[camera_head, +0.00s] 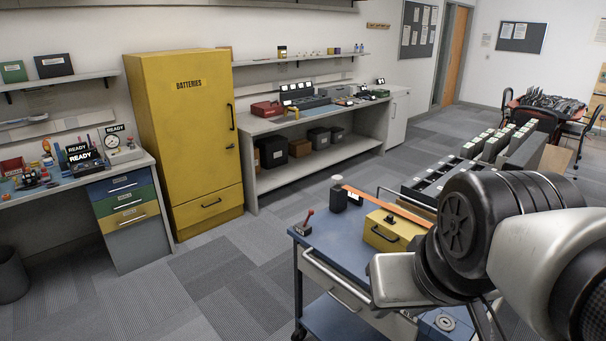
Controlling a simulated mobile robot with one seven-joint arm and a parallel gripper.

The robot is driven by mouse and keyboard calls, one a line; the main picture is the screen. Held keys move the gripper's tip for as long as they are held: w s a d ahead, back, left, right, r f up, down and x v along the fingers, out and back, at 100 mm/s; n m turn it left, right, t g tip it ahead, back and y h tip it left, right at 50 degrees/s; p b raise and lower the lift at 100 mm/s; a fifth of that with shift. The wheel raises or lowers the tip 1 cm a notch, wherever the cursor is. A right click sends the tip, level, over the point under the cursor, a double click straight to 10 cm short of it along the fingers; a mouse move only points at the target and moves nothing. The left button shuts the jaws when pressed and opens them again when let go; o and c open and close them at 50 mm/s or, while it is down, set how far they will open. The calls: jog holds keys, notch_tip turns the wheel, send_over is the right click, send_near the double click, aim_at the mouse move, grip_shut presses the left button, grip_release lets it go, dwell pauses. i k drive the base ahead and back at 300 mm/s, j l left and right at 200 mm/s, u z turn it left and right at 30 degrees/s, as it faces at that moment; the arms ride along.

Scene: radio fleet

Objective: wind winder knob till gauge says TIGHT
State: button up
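A small round white dial gauge (112,140) stands on a grey box on the left workbench, with a READY sign (115,128) above it. Its needle and lettering are too small to read. I cannot clearly pick out a winder knob. A dark upright cylinder (338,199) stands at the far edge of the blue cart (335,242), by one end of an orange strap (385,205). A small red-handled lever (306,222) stands at the cart's left corner. My arm fills the lower right, over the cart, and my gripper does not show.
A yellow cabinet (187,140) marked BATTERIES stands left of centre. A long bench (255,125) runs along the back wall. A dark bin (12,275) is at the lower left. Open carpet (225,285) lies between the cart and the left workbench.

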aim_at(337, 179)
jog(key=i+j+u, duration=1.1)
jog(key=i, duration=0.45)
jog(key=i+u, duration=0.25)
jog(key=i, duration=0.45)
jog(key=i+z, duration=0.65)
jog(key=i, duration=0.2)
jog(key=i+j+z, duration=0.35)
jog(key=i+l+z, duration=0.15)
jog(key=z, duration=0.25)
jog(key=i+z, duration=0.2)
jog(key=z, duration=0.2)
jog(key=i+z, duration=0.2)
jog(key=z, duration=0.25)
jog(key=i+z, duration=0.2)
jog(key=z, duration=0.2)
jog(key=i+z, duration=0.45)
